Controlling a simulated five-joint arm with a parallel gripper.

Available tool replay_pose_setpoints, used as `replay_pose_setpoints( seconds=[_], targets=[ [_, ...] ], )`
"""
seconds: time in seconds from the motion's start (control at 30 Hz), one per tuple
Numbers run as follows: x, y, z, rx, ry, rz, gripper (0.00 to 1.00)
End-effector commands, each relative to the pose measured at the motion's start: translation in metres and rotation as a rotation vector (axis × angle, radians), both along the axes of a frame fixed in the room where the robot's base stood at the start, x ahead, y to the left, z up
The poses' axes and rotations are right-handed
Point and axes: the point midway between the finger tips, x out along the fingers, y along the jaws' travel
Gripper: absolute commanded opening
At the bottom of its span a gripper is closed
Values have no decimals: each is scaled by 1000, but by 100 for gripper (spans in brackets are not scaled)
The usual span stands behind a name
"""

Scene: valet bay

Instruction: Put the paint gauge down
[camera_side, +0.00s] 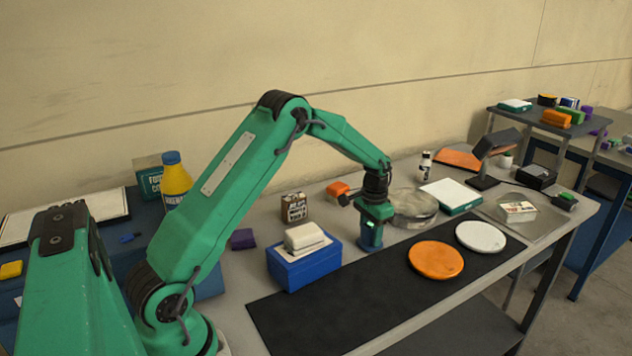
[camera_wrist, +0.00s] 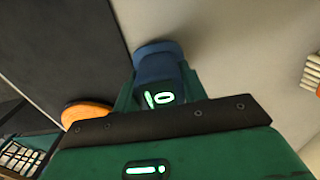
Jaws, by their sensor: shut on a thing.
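My gripper (camera_side: 372,222) points down over the bench in the side view, just right of the blue box. It is shut on the paint gauge (camera_side: 371,239), a blue device with a small lit display. In the wrist view the gauge (camera_wrist: 160,80) sits between the green jaws (camera_wrist: 152,104), and its display glows green. The gauge's lower end is close to the grey bench top, near the edge of the black mat; I cannot tell whether it touches.
A blue box (camera_side: 302,268) with a pale block on top stands left of the gauge. A black mat (camera_side: 320,310) holds an orange disc (camera_side: 435,261) and a white disc (camera_side: 480,237). A clear round dish (camera_side: 413,207) is behind. The mat's front left is bare.

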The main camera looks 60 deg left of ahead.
Motion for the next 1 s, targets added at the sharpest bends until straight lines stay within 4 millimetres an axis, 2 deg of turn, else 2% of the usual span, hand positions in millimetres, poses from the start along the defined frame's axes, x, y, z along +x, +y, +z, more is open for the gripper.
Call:
replay_pose_setpoints(
  seconds=[0.4, 0.43, 0.5, 0.53, 1.0],
  targets=[
    [0, 0, -4, 0, 1, 0, 17],
    [0, 0, -3, 0, 1, 0, 48],
    [0, 0, -3, 0, 1, 0, 62],
    [0, 0, -3, 0, 1, 0, 64],
    [0, 0, 4, 0, -1, 0, 64]
  ],
)
